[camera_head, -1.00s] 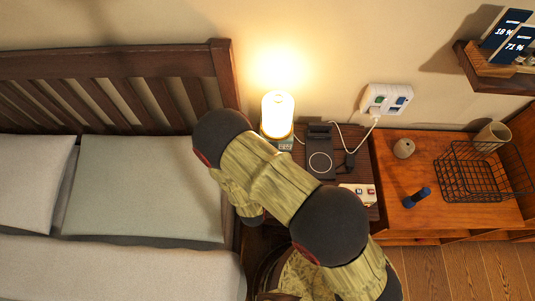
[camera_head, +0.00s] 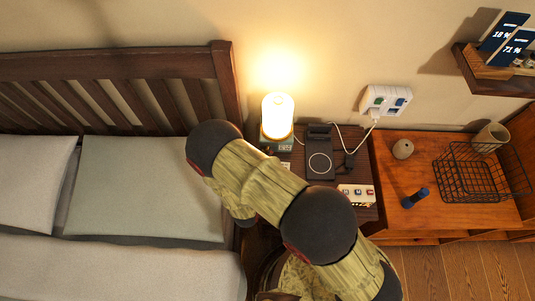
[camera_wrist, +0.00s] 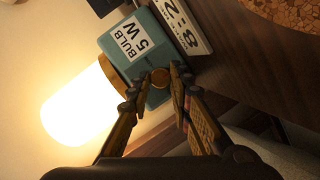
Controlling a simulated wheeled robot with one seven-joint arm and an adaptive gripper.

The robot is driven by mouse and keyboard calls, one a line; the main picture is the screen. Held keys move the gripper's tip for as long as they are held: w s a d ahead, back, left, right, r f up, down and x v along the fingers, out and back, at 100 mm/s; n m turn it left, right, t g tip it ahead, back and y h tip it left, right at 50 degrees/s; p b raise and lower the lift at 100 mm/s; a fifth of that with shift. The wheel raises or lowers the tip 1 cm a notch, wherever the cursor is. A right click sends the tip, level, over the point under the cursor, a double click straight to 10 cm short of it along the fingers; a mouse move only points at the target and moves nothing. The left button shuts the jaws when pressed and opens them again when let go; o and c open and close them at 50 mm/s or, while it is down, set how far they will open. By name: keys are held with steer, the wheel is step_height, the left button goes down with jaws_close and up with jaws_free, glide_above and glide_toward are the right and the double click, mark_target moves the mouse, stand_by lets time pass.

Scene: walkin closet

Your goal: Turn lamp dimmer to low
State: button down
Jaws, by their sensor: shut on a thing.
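The lamp (camera_head: 278,115) is lit and stands at the back of the nightstand by the bed. In the wrist view its glowing shade (camera_wrist: 78,108) lies to the left. Its blue-green base (camera_wrist: 109,42) carries a label reading "BULB 5 W". A round brass-coloured dimmer knob (camera_wrist: 159,77) sits on the base. My gripper (camera_wrist: 163,76) has its two fingertips on either side of the knob, shut on it. The knob's pointer and any setting marks are hidden or too small to read. In the head view my arm hides the gripper.
A digital clock (camera_wrist: 186,22) is close to the lamp base. A dark charging stand (camera_head: 320,165) and a white box with several buttons (camera_head: 357,193) share the nightstand. The bed's headboard (camera_head: 190,60) is at the left. A wire basket (camera_head: 470,178) stands farther right.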

steer(key=n, duration=0.1)
steer(key=n+h, duration=0.1)
steer(key=n, duration=0.1)
steer(key=shift+a+f+t, duration=0.1)
steer(key=shift+f+t, duration=0.1)
steer(key=shift+t, duration=0.2)
steer(key=shift+n+t+h, duration=0.4)
steer(key=shift+n, duration=1)
steer(key=shift+f, duration=0.1)
steer(key=c, duration=1.6)
jaws_free()
